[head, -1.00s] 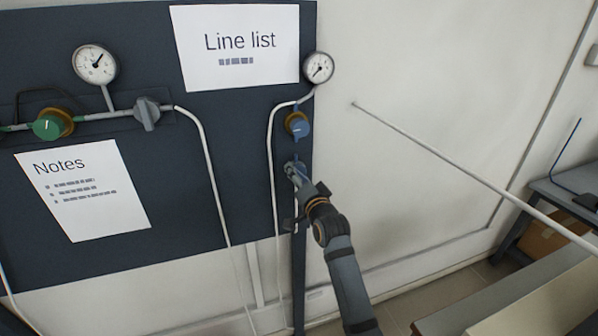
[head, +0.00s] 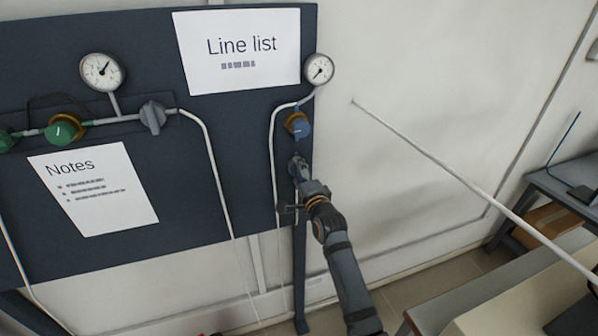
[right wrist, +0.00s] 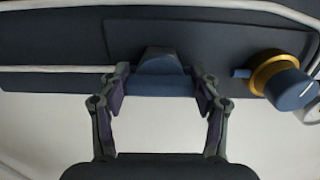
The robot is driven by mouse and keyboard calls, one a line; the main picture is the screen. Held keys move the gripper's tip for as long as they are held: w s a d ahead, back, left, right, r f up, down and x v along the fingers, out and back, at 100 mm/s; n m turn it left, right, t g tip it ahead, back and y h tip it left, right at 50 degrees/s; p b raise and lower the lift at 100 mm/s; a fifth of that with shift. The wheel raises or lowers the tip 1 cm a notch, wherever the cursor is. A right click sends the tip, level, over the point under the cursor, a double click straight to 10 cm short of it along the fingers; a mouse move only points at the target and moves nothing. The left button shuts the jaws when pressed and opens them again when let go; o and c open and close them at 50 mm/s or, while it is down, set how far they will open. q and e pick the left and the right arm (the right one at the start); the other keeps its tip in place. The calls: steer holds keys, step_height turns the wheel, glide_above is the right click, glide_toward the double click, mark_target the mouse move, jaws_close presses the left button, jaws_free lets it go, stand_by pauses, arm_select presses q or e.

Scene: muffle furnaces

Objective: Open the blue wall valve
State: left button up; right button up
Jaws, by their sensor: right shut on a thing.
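The blue wall valve (right wrist: 160,82) has a wide blue handle with a dark hub, and it sits between my right gripper's fingers in the right wrist view. My right gripper (right wrist: 160,92) is shut on the handle, one finger at each end. In the head view my right gripper (head: 298,168) reaches up to the right edge of the dark panel and hides most of the valve. My left gripper is not in view.
A blue regulator knob with a brass collar (head: 298,125) sits just above the valve, below a round gauge (head: 318,68). A green knob (head: 64,129) and grey valve (head: 153,117) are at left on the dark panel (head: 200,150). A bench (head: 565,185) stands at right.

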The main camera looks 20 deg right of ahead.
stand_by(0.5)
steer(key=o, duration=1.2)
steer(key=shift+c, duration=0.2)
steer(key=shift+s, duration=0.1)
steer(key=s, duration=1.1)
steer(key=shift+s+d, duration=0.2)
steer(key=shift+s, duration=0.2)
